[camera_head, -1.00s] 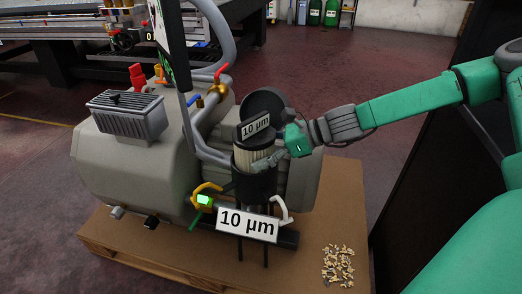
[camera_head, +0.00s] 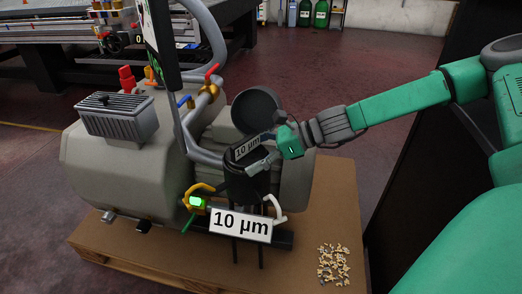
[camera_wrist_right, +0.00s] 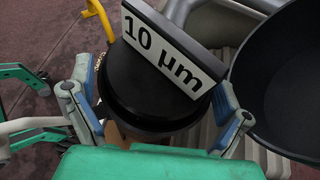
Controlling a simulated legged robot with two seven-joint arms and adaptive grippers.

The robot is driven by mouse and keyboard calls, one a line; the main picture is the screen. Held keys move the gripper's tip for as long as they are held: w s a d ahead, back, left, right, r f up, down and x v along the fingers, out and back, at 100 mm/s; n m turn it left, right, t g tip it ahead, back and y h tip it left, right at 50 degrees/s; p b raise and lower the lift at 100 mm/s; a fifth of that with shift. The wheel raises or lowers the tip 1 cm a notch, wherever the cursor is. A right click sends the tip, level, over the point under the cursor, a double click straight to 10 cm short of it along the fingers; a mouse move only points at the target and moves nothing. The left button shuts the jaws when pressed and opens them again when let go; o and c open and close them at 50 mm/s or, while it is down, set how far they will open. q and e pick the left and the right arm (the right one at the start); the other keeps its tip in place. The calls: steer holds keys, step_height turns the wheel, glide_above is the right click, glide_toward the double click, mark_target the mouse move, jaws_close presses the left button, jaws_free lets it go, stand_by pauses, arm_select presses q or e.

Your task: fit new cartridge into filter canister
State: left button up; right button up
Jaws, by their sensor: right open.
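The new cartridge (camera_head: 248,147) shows only its black top with a white "10 µm" label in the head view. Its pale pleated body is hidden, down inside the black filter canister (camera_head: 243,187). The canister's round black lid (camera_head: 257,108) stands open behind it. My right gripper (camera_head: 264,156) is at the canister mouth, beside the cartridge top. In the right wrist view my right gripper (camera_wrist_right: 150,80) is open, one finger on either side of the labelled cartridge top (camera_wrist_right: 168,52) and canister rim.
The canister is mounted on a grey vacuum pump (camera_head: 125,175) on a wooden pallet (camera_head: 300,240). Debris (camera_head: 333,264) lies at the pallet's right.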

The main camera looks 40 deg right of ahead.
steer(key=shift+v, duration=3.6)
steer(key=shift+f, duration=0.1)
steer(key=shift+f, duration=0.1)
steer(key=s+f+n+g+h, duration=0.65)
steer(key=s+f+n, duration=0.25)
steer(key=f+n, duration=0.45)
steer(key=s+a+f+n+g+h, duration=0.1)
steer(key=s+a+f+n, duration=0.4)
steer(key=s+n, duration=0.25)
steer(key=s+a+f+n+h, duration=0.2)
steer(key=s+a+f+n, duration=0.35)
steer(key=s, duration=0.35)
step_height(320, 180, up, 15)
steer(key=w+p, duration=0.1)
steer(key=p, duration=1.5)
steer(key=shift+d+r, duration=0.15)
steer(key=shift+d, duration=0.25)
